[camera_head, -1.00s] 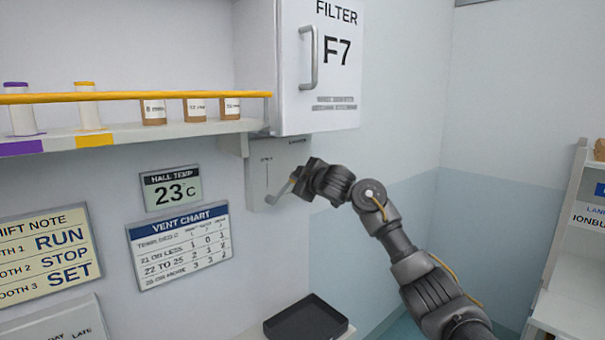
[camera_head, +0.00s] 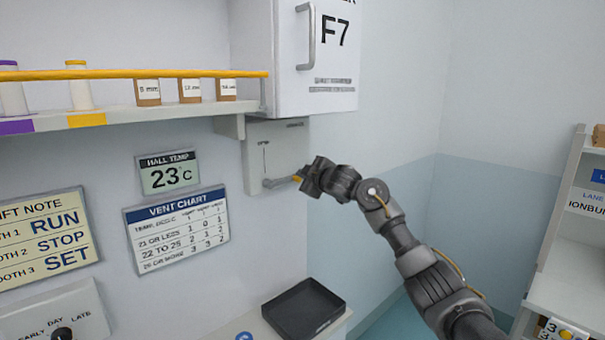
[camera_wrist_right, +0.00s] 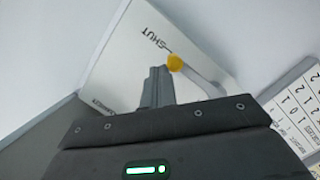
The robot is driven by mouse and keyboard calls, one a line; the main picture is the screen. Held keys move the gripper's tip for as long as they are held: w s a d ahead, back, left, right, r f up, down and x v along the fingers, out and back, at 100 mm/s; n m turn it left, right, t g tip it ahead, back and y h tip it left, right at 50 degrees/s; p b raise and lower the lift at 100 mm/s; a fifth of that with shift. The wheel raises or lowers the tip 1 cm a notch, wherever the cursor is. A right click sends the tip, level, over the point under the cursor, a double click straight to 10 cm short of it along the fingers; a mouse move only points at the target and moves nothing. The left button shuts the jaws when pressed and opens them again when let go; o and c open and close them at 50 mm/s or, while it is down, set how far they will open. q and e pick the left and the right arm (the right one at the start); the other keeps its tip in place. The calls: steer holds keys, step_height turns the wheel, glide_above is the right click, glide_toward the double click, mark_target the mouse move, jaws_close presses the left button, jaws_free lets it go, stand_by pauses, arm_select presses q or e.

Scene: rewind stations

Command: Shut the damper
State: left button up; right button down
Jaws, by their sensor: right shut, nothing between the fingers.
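The damper is a pale grey box (camera_head: 276,148) on the wall under the filter cabinet. Its lever (camera_head: 278,182) points right, nearly level, with a yellow knob (camera_head: 297,179) at its tip. My right gripper (camera_head: 305,180) is shut and empty, right beside the knob; I cannot tell whether they touch. In the right wrist view, the closed fingers (camera_wrist_right: 157,87) are just below and left of the yellow knob (camera_wrist_right: 174,62). The word SHUT (camera_wrist_right: 154,41) is printed on the box near the knob. My left gripper is not in view.
The filter cabinet (camera_head: 335,60) hangs above the damper. A shelf (camera_head: 180,113) with a yellow rail and several containers is at left. A display (camera_head: 168,172) reads 23°C, above a vent chart (camera_head: 178,230). A black tray (camera_head: 303,308) lies below.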

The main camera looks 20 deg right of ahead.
stand_by(0.6)
steer(key=s+d+r, duration=0.3)
steer(key=s+r, duration=0.3)
steer(key=s, duration=0.3)
steer(key=shift+s+r, duration=0.15)
stand_by(0.5)
